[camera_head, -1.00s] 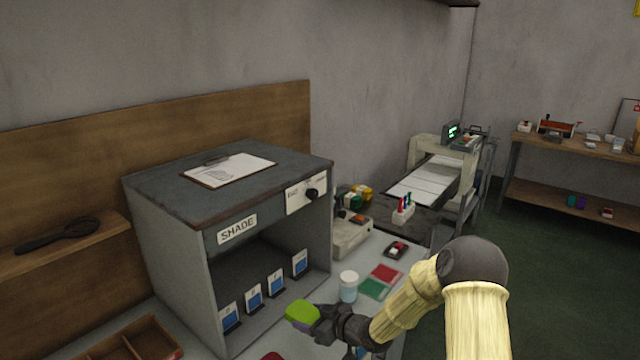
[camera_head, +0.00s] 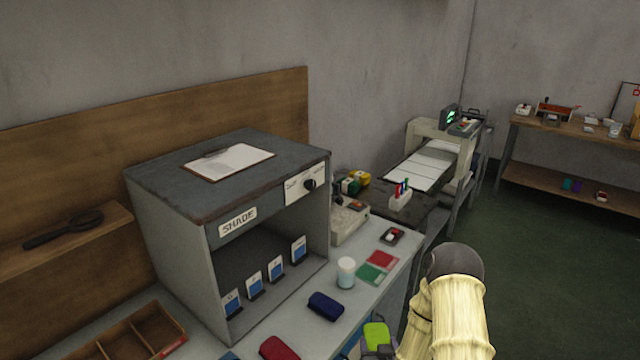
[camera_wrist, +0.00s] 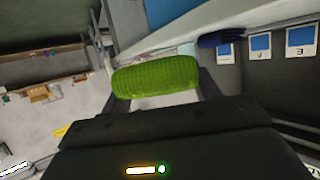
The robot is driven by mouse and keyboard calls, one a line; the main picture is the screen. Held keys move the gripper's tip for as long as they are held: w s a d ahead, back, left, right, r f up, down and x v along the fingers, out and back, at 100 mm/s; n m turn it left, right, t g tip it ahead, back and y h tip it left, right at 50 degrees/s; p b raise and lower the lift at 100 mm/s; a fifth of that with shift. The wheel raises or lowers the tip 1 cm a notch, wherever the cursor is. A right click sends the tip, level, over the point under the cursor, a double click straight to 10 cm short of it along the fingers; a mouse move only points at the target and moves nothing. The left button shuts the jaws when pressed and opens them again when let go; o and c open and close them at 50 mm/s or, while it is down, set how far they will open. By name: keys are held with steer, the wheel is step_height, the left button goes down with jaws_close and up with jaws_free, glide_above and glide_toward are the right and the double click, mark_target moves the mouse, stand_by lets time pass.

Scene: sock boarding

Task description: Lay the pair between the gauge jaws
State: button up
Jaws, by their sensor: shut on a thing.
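A rolled green sock pair (camera_head: 376,335) is in my gripper (camera_head: 378,350), low in the head view, at the front edge of the bench. In the wrist view the green pair (camera_wrist: 155,76) lies crosswise between the two dark fingers of my gripper (camera_wrist: 160,88), which are shut on it. In the head view it is held clear of the other sock pairs.
A navy pair (camera_head: 325,306) and a red pair (camera_head: 279,348) lie on the bench before the grey shade booth (camera_head: 225,235). A white jar (camera_head: 346,272), red and green cards (camera_head: 378,267) and a small red-topped box (camera_head: 392,236) stand nearby. A wooden tray (camera_head: 172,343) is front left.

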steer(key=s+f, duration=0.4)
steer(key=f, duration=0.1)
steer(key=shift+s+f, duration=0.15)
steer(key=shift+f, duration=0.1)
steer(key=shift+a, duration=0.15)
